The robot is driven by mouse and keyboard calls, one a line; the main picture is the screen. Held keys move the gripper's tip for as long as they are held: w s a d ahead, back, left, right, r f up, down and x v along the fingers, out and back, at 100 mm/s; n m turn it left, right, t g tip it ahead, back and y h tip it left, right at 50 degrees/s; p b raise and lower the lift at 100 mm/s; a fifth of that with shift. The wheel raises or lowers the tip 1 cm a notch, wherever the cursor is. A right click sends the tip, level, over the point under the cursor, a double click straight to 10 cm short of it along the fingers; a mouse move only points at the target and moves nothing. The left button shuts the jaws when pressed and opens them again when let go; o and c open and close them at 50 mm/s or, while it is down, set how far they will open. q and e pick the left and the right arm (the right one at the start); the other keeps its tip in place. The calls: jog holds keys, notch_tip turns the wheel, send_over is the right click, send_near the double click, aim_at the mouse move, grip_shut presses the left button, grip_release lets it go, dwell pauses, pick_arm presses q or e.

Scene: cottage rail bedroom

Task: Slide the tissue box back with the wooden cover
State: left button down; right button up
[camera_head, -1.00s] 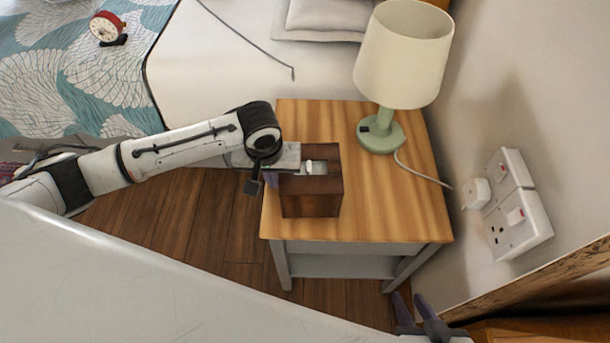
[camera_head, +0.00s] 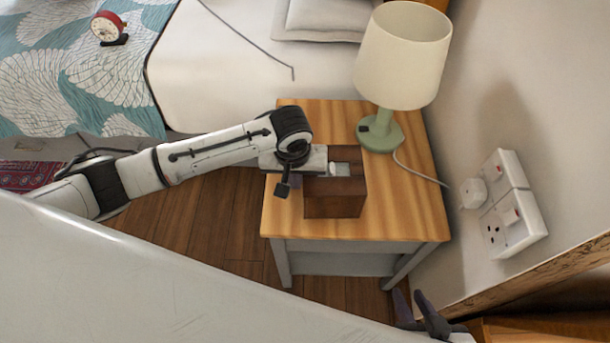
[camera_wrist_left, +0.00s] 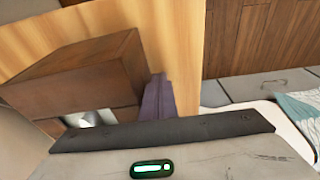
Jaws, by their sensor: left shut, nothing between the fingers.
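The tissue box in its dark wooden cover (camera_head: 335,204) stands upright on the bedside table, with white tissue (camera_head: 341,169) at its top opening. My left gripper (camera_head: 296,181) is at the left side of the cover, shut and empty, its fingers mostly hidden by the wrist in the head view. In the left wrist view the purple fingers (camera_wrist_left: 157,98) are together beside the wooden cover (camera_wrist_left: 85,75) and appear to touch its side. My right gripper (camera_head: 420,314) is low at the bottom edge, its two dark fingers apart, away from the box.
The bedside table (camera_head: 405,205) has bare wood right of and behind the box. A green lamp (camera_head: 381,133) with a cream shade stands behind right, its cable running to wall sockets (camera_head: 512,220).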

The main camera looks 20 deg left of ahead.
aim_at(353, 185)
pick_arm(q)
jog(key=shift+w+d, duration=0.2)
jog(key=shift+d, duration=0.65)
jog(key=shift+w+d, duration=0.2)
jog(key=shift+d, duration=0.65)
jog(key=shift+w+d, duration=0.2)
jog(key=shift+d, duration=0.65)
jog(key=shift+w+d, duration=0.15)
jog(key=shift+d, duration=0.5)
jog(key=shift+w+d, duration=0.15)
jog(key=shift+d, duration=0.45)
jog(key=shift+w+d, duration=0.2)
jog(key=shift+d, duration=0.7)
jog(key=shift+w+d, duration=0.2)
jog(key=shift+d, duration=0.7)
jog(key=shift+w+d, duration=0.2)
jog(key=shift+d, duration=0.7)
